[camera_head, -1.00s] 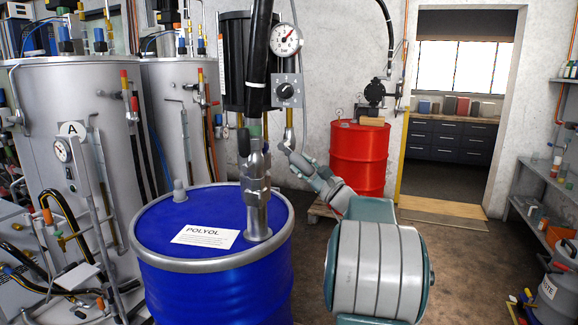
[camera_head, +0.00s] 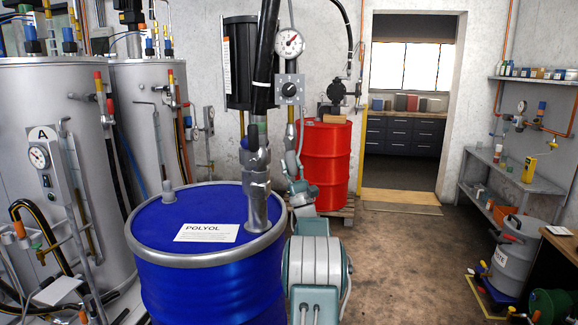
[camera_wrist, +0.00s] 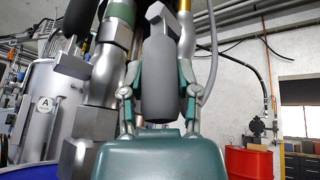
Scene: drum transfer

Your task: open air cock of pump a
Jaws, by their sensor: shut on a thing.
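The pump stands in a blue drum (camera_head: 190,262) labelled POLYOL, with a thick metal pipe (camera_head: 256,180) rising from its lid. The dark pump body (camera_head: 240,62) hangs behind it, with a pressure gauge (camera_head: 289,42) and a regulator knob box (camera_head: 288,89) at its right. A brass pipe runs down below that box. My gripper (camera_head: 291,168) is just right of the metal pipe, small and partly hidden. In the wrist view, my gripper (camera_wrist: 158,78) is shut on a grey rounded handle (camera_wrist: 158,92), with a finger on each side. I cannot tell whether this handle is the air cock.
A red drum (camera_head: 325,160) stands on a pallet behind my arm. Large grey tanks (camera_head: 55,120), one marked A, fill the left. A shelf (camera_head: 515,185) and a waste bin (camera_head: 514,255) are at the right. The floor between is clear.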

